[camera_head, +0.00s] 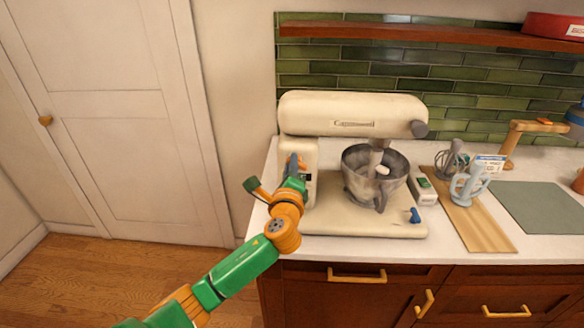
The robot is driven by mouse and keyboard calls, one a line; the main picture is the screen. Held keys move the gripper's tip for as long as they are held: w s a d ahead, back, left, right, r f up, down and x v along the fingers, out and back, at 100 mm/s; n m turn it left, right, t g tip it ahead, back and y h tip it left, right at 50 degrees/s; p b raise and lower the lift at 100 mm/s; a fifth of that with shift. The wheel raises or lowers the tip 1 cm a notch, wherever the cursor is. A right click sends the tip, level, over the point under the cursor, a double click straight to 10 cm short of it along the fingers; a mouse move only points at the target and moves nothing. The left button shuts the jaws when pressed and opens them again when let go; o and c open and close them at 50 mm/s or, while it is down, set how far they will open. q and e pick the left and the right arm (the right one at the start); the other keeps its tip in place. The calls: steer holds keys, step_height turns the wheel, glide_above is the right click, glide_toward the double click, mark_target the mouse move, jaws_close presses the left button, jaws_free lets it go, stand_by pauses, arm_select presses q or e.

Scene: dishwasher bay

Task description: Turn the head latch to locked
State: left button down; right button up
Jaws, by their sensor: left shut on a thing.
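A cream stand mixer (348,116) stands on the white counter, its head level above a metal bowl (358,179). My left gripper (294,163) is at the left side of the mixer's column, just under the head. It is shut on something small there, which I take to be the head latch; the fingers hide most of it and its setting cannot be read. A dark panel with a small light mark shows on the column beside the fingers. A blue lever sits at the base's front right. My right gripper is not in view.
A small cream-and-green box (423,190) stands between. A grey-green mat (540,211) lies farther right. A wooden shelf (430,36) runs above.

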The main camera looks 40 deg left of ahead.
arm_select(q)
steer(key=shift+a+f+n+b, duration=0.1)
steer(key=shift+n+b, duration=0.2)
steer(key=shift+n, duration=0.65)
steer(key=shift+d+f+n+b, duration=0.1)
steer(key=shift+n+b, duration=0.15)
steer(key=shift+n, duration=0.65)
steer(key=shift+a+f+n+b, duration=0.1)
steer(key=shift+n+b, duration=0.2)
steer(key=shift+n, duration=0.95)
steer(key=c, duration=0.8)
jaws_free()
steer(key=b+v, duration=0.1)
steer(key=v, duration=0.6)
steer(key=shift+b, duration=0.35)
steer(key=shift+f, duration=0.1)
